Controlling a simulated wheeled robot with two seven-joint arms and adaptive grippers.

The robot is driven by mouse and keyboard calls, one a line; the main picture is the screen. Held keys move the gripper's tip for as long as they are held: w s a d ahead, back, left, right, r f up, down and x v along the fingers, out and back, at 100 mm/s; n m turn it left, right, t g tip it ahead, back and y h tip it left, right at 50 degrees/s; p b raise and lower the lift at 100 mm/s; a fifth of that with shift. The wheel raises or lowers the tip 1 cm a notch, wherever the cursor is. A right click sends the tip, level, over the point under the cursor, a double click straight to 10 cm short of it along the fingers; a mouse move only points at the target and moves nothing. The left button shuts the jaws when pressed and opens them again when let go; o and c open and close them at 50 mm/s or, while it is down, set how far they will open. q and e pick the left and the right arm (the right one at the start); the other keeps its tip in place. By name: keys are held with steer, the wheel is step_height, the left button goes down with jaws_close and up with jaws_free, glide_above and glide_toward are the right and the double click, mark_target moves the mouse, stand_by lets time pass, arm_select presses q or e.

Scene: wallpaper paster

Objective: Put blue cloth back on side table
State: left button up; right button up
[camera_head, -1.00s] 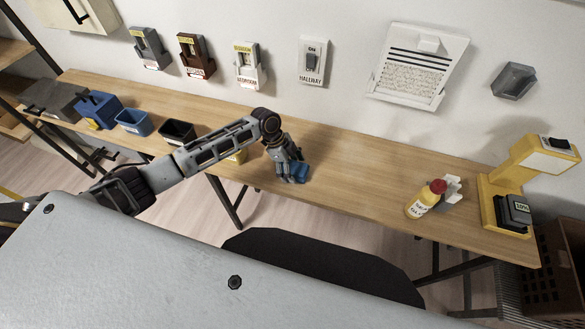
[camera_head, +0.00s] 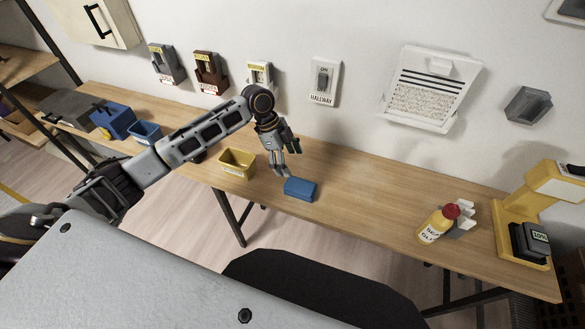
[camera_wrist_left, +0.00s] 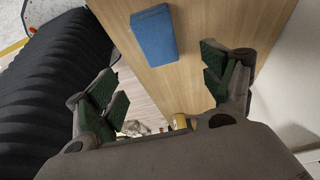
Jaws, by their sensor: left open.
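The blue cloth (camera_head: 300,189) is a folded block lying on the long wooden side table (camera_head: 350,205), near its front edge. My left gripper (camera_head: 281,173) is open and empty, just left of the cloth and a little above the table, apart from it. In the left wrist view the cloth (camera_wrist_left: 154,35) lies on the wood beyond the two spread green-padded fingers (camera_wrist_left: 165,90), with nothing between them. My right gripper is not in view.
A yellow bin (camera_head: 237,163) stands left of the cloth, with a blue bin (camera_head: 145,132) farther left. A yellow bottle with a red cap (camera_head: 438,224) and a yellow device (camera_head: 515,225) stand at the right. Bare table lies between cloth and bottle.

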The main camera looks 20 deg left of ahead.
arm_select(q)
steer(key=shift+a+r, duration=0.25)
steer(key=shift+r, duration=0.25)
